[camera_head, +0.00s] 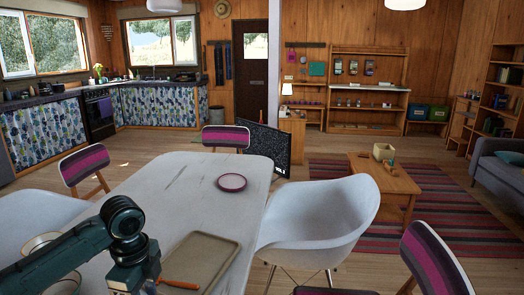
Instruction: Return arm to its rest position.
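My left arm (122,225) comes in from the lower left and reaches over the white table (185,178). Its wrist bends down toward the bottom edge of the picture, and the fingertips are cut off or hidden there. A thin orange object (179,285) lies by the near edge of a beige tray (202,258), just right of my wrist. I cannot tell whether my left gripper touches it. My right arm and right gripper are not in view.
A maroon plate (232,182) lies on the table. Bowls (42,243) sit at the left, partly behind my arm. A white chair (318,215) and striped chairs (84,165) surround the table. The table's middle is clear. A wooden coffee table (388,182) stands beyond.

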